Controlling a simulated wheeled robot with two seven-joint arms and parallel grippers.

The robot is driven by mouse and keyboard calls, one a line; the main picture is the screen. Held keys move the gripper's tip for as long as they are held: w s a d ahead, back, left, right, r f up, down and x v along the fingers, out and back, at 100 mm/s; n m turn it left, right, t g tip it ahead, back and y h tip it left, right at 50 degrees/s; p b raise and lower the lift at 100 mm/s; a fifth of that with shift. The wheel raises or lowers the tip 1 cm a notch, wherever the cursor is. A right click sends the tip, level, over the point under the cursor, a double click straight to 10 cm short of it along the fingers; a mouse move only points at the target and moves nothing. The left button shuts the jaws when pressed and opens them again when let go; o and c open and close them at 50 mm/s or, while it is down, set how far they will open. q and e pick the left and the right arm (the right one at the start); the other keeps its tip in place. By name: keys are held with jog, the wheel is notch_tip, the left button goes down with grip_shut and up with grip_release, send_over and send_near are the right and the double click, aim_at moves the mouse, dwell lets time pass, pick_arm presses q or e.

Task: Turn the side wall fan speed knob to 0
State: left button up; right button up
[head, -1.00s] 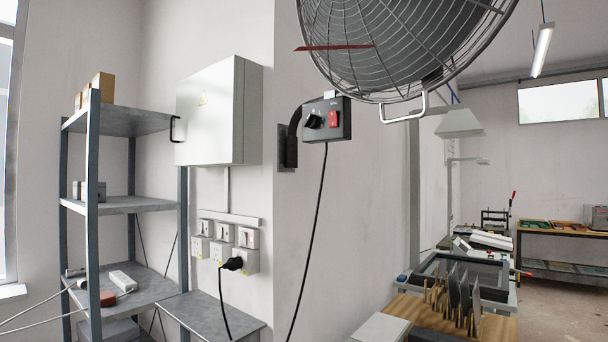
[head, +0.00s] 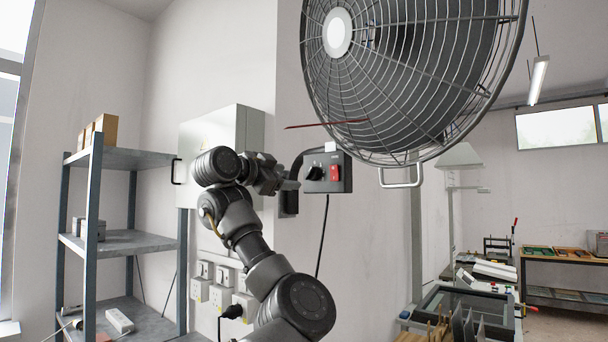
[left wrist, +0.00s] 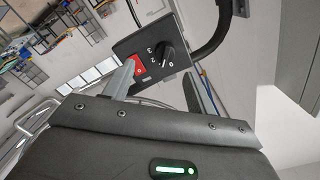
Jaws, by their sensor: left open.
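The fan speed knob (head: 314,173) is a black dial on a dark control box (head: 343,172) below the wall fan (head: 405,75). A red switch (head: 334,172) sits beside the knob. The knob also shows in the left wrist view (left wrist: 168,54), with small digits around it, including a 0. I cannot tell for sure which digit it points at. My left gripper (head: 291,180) is just left of the box in the head view. In the left wrist view its fingers (left wrist: 160,75) are apart and empty, short of the knob. My right gripper is not in view.
The fan's wire cage and handle (head: 401,183) are close above and right of the box. A black cable (head: 322,235) hangs below it. A grey wall cabinet (head: 215,135) and a metal shelf (head: 120,240) stand at left.

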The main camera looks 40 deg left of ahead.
aim_at(307, 174)
pick_arm(q)
jog(key=w+p, duration=0.2)
jog(key=w, duration=0.1)
jog(key=w+r+p, duration=0.1)
jog(key=w+p, duration=0.1)
jog(key=p, duration=0.1)
jog(key=w+p, duration=0.3)
jog(key=shift+w+a+r, duration=0.25)
jog(key=shift+w+a, duration=0.05)
jog(key=shift+a, duration=0.1)
jog(key=shift+w+f, duration=0.1)
jog(key=shift+w, duration=0.4)
